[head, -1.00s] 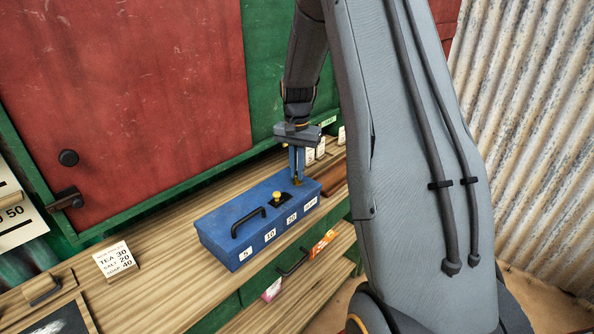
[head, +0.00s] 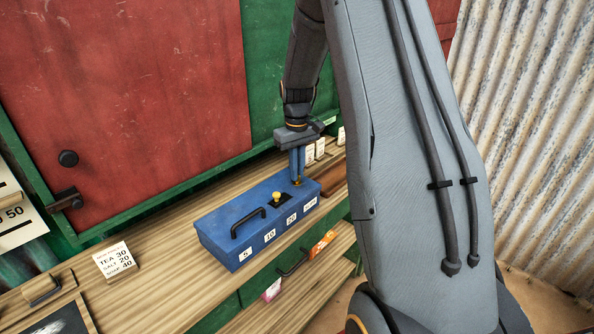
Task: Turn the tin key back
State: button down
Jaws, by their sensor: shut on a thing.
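The blue tin (head: 225,228) stands shut on the wooden counter, with a black handle (head: 247,222) on its lid and number labels along its front. A yellow knob (head: 277,196) on a dark plate sits on the lid. My gripper (head: 297,180) points down over the right part of the lid. It is shut on a small brass key (head: 297,183) at the lid's surface. The fingers hide most of the key, so its exact angle cannot be told.
A price card (head: 115,261) stands on the counter (head: 165,262) left of the tin. A brown object (head: 333,178) and small white cards (head: 320,148) are right of and behind the tin. Below is a lower shelf with an orange packet (head: 321,245) and a pink one (head: 271,290).

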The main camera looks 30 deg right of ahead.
jog(key=shift+w+n, duration=0.15)
jog(key=shift+n, duration=1.25)
jog(key=shift+r, duration=0.1)
jog(key=c, duration=1.9)
grip_release()
jog(key=shift+o, duration=0.2)
notch_tip(320, 180, up, 8)
jog(key=shift+f+b, duration=0.15)
jog(key=shift+b, duration=1.05)
jog(key=shift+a, duration=0.1)
